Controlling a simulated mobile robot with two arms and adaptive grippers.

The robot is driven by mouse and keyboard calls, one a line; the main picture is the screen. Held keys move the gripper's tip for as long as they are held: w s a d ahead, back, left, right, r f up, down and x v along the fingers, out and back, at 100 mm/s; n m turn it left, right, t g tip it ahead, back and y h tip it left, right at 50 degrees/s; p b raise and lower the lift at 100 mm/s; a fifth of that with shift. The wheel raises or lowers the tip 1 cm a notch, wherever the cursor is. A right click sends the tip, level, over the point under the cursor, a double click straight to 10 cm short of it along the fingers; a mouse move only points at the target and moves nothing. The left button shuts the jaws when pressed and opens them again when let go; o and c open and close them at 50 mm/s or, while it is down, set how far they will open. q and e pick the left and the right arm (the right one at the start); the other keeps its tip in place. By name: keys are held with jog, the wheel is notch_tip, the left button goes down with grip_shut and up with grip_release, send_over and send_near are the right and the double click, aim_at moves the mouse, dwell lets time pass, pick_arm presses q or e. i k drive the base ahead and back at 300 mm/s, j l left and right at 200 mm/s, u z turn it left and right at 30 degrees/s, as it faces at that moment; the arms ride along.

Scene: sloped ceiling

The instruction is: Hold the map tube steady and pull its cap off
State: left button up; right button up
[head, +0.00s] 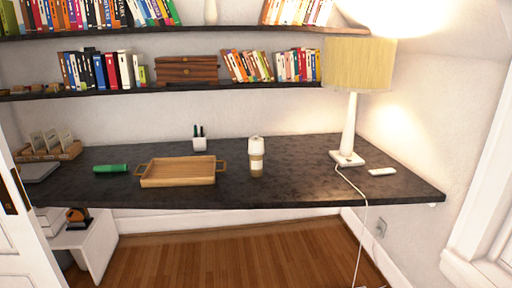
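A green tube (111,168) lies on its side on the left part of the dark desk (300,187). It is small in the head view, so I cannot tell which end is its cap. A beige upright container (256,165) with a pale top (256,144) stands near the middle of the desk, right of the wooden tray. Nothing is touching the green tube. Neither of my grippers is in view.
A wooden tray (178,181) with handles sits right of the tube. A white pen cup (199,144) stands behind it. A lamp (348,158) with a trailing cord stands at right, beside a white flat item (382,172). Bookshelves hang above the desk.

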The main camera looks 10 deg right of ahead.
aim_at(256, 146)
jog(key=i+l, duration=0.3)
jog(key=i, duration=0.2)
jog(key=i+l, duration=0.25)
jog(key=i, duration=0.3)
